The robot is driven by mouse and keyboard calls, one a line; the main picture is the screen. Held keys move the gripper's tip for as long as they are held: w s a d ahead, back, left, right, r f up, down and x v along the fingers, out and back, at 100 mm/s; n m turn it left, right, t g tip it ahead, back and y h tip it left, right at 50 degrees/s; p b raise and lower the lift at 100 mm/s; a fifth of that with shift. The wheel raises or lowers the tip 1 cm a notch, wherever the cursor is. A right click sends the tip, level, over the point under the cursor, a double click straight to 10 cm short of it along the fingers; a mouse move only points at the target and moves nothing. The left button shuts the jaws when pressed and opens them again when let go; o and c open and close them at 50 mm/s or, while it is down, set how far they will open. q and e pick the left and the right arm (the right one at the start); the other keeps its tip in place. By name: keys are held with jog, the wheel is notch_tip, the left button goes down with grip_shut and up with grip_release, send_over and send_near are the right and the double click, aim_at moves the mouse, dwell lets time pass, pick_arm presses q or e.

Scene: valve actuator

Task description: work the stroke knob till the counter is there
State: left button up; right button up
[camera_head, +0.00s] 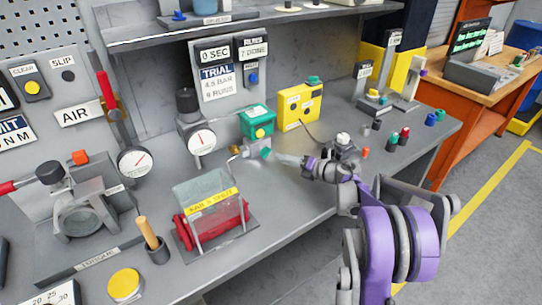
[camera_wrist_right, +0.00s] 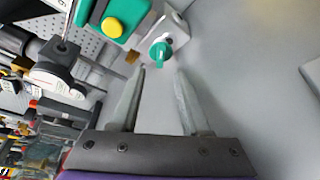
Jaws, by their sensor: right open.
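A teal knob (camera_head: 265,153) sits on a small grey block below a green box with a yellow button (camera_head: 257,124). In the right wrist view the knob (camera_wrist_right: 160,54) is just beyond my fingertips, roughly centred between them. My right gripper (camera_head: 280,158) is open and empty, and it points at the knob from the right; in the wrist view its fingers (camera_wrist_right: 160,75) stand apart. I cannot tell if they touch the knob. The runs counter (camera_head: 253,48) on the back panel appears to read 7 DONE. The card beside it (camera_head: 217,82) reads TRIAL, 4.5 BAR, 9 RUNS. My left gripper is out of view.
A gauge with a black cap (camera_head: 200,138) stands left of the green box. A clear-covered red cylinder (camera_head: 212,216) lies in front. Small coloured knobs (camera_head: 393,137) stand to the right. Bare bench (camera_head: 290,195) lies in front of the gripper.

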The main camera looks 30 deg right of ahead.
aim_at(268, 155)
jog(key=x, duration=0.5)
jog(key=shift+w+a+f, duration=0.1)
jog(key=shift+w+a, duration=0.05)
jog(key=shift+w, duration=0.2)
grip_shut()
